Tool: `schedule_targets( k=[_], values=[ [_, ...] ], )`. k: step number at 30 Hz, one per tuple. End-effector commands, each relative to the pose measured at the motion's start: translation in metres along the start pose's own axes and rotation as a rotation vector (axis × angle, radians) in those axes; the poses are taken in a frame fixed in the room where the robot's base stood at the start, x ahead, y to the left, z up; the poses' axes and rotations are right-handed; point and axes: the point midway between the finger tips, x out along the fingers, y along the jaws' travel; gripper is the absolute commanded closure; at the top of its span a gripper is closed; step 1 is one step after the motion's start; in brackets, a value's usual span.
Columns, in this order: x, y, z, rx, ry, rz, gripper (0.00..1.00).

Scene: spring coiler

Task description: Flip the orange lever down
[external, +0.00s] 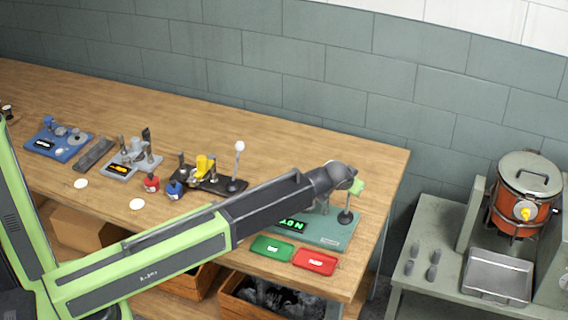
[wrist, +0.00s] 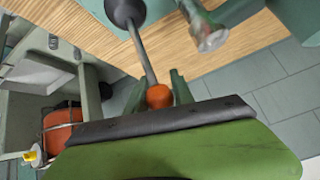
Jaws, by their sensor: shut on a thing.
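The orange lever shows in the wrist view as a grey rod (wrist: 143,55) with an orange knob (wrist: 159,96) at its end and a dark round base (wrist: 125,10). My gripper (wrist: 158,90) has a dark green finger on each side of the knob and is shut on it. In the external view my gripper (external: 355,187) is at the right end of the bench, above the green device (external: 325,238). The lever's dark base (external: 345,217) shows below it, while the orange knob is hidden there.
A green tray (external: 272,248) and a red tray (external: 315,262) lie in front of the device. Other small machines, one with a white-knobbed lever (external: 239,147), stand to the left. An orange pot (external: 522,195) stands on a grey side table at right.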

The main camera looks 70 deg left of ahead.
Motion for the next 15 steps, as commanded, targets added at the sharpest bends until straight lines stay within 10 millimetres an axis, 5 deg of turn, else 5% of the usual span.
schedule_targets(
  k=[15],
  values=[
    [-0.015, 0.002, 0.01, 0.003, 0.139, -0.043, 1.0]
  ],
)
